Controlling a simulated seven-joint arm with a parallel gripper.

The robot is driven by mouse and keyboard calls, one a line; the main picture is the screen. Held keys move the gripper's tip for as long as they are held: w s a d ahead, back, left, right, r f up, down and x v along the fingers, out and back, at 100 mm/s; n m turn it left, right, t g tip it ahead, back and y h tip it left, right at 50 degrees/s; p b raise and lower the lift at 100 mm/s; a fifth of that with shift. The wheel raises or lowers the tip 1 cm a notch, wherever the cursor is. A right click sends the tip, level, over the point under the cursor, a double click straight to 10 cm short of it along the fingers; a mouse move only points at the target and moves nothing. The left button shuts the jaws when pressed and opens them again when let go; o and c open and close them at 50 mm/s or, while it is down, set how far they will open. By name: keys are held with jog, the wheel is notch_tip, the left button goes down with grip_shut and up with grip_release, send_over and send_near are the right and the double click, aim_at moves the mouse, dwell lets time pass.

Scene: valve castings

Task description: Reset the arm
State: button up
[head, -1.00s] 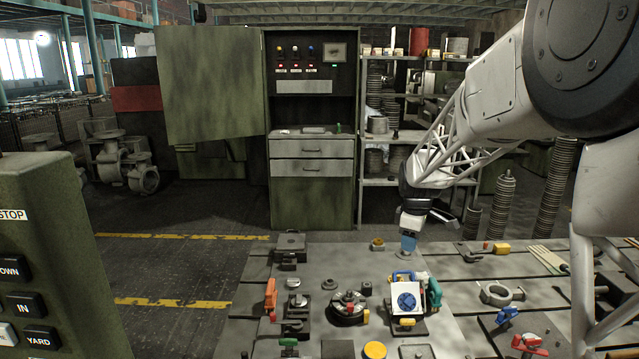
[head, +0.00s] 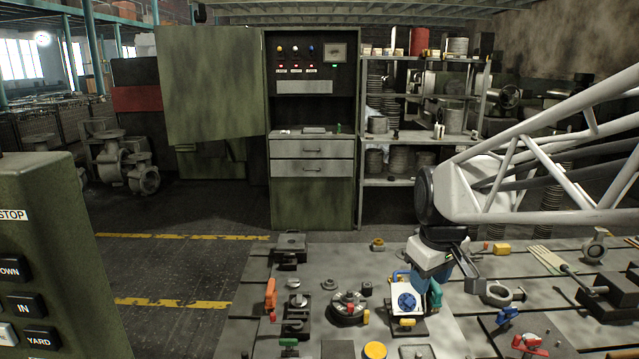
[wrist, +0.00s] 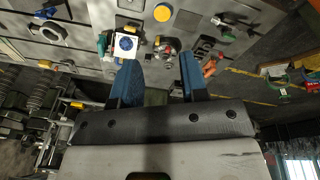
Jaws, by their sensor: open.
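My gripper shows in the wrist view (wrist: 160,82) with its two blue fingers spread apart and nothing between them. In the head view my gripper (head: 436,268) hangs over the worktable (head: 465,335), just behind and right of a white square plate with a blue round part (head: 407,302). The fingertips are partly hidden there by the gripper body. The blue part on its plate also shows in the wrist view (wrist: 126,43), left of centre beyond the left finger.
A dark round fixture (head: 348,308) stands left of the plate. A green clamp (head: 435,295) and a yellow disc (head: 375,350) are close by. A ring-shaped casting (head: 497,293) lies to the right.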

jog(key=s+a+f+m, duration=0.1)
jog(key=s+m, duration=0.1)
jog(key=s, duration=0.7)
jog(key=s+f+m, duration=0.2)
jog(key=s+m, duration=0.1)
jog(key=s, duration=0.6)
jog(key=shift+s+a+t, duration=0.2)
jog(key=shift+a+t, duration=0.1)
jog(key=shift+a, duration=0.05)
jog(key=shift+f, duration=0.1)
dwell(0.8)
